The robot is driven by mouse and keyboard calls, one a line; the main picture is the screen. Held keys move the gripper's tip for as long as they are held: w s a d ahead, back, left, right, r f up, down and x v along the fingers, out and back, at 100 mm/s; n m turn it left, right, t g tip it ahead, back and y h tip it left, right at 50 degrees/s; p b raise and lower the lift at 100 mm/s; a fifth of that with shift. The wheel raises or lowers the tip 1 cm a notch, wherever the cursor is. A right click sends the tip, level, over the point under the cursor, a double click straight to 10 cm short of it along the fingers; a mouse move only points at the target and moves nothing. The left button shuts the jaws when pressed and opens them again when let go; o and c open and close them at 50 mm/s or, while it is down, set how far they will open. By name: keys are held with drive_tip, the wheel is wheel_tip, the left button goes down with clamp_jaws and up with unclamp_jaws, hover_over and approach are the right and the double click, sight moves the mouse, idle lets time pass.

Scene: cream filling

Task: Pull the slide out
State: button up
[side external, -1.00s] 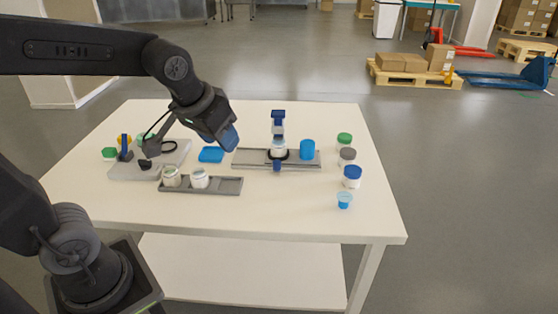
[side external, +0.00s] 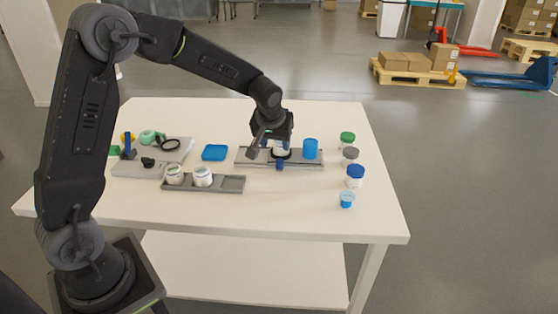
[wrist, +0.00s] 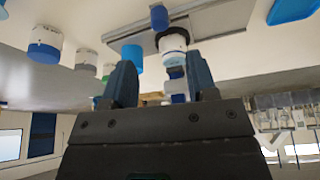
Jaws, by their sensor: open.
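The slide, a grey rail (side external: 248,158) with a blue knob (side external: 280,164) at its front, lies in the middle of the table. It carries a white jar (wrist: 173,47) in a black ring. The rail also shows at the top of the wrist view (wrist: 212,20), with the knob (wrist: 159,17) beyond the jar. My gripper (side external: 272,138) is over the rail's back side and hides the upright blue-and-white part there. In the wrist view its two fingers (wrist: 160,68) are apart. That blue-and-white part (wrist: 178,85) shows between them, nearer the right finger; contact cannot be told.
A blue cup (side external: 310,149) stands at the rail's right end. Several lidded jars, one with a blue lid (side external: 355,173), line the right side. A grey tray (side external: 232,184) with two white jars is in front.

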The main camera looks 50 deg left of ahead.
sight(279, 161)
drive_tip(key=x, duration=0.9)
drive_tip(key=shift+w+a+f, duration=0.1)
drive_tip(key=shift+a+f, duration=0.05)
drive_tip(key=shift+f, duration=0.1)
clamp_jaws()
